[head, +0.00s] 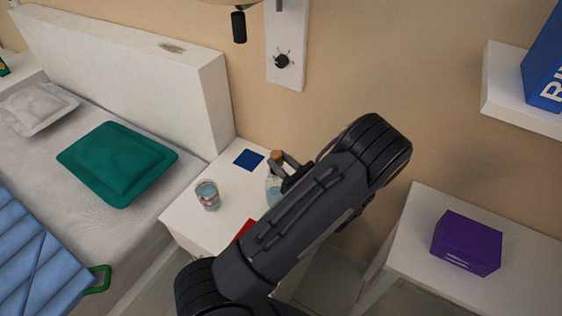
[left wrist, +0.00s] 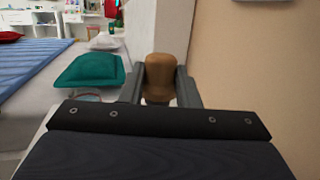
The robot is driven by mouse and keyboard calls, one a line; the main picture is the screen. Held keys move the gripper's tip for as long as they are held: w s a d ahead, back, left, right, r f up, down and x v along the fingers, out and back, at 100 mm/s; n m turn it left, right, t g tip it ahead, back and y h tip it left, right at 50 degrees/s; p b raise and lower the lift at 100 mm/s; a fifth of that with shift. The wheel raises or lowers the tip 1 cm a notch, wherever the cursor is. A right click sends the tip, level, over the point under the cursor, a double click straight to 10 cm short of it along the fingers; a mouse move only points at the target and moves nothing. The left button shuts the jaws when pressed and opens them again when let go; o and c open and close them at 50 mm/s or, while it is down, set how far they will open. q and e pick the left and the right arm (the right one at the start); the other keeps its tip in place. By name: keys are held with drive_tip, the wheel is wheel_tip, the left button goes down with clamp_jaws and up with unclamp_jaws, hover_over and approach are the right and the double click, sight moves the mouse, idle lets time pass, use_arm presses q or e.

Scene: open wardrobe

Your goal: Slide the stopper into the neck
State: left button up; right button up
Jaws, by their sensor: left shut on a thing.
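My left gripper (left wrist: 159,88) is shut on a brown cork-like stopper (left wrist: 159,72), which stands upright between its two fingers. In the head view the stopper (head: 277,156) shows just above a pale blue, see-through bottle (head: 273,189) on the white bedside table. My left arm covers much of the bottle, and the gripper fingers (head: 287,175) are at its top. The neck is hidden, so I cannot tell whether the stopper is in it or above it. My right gripper is not in view.
A glass (head: 208,195), a dark blue square (head: 248,159) and a red item (head: 243,230) are on the bedside table (head: 185,222). The bed with a green pillow (head: 117,163) is at left. A purple box (head: 466,243) sits on a white table at right.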

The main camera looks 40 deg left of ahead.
use_arm(q)
drive_tip(key=shift+f+b, duration=1.05)
drive_tip(key=shift+f, duration=0.25)
drive_tip(key=o, duration=1.1)
drive_tip(key=v, duration=0.7)
drive_tip(key=shift+d, duration=0.4)
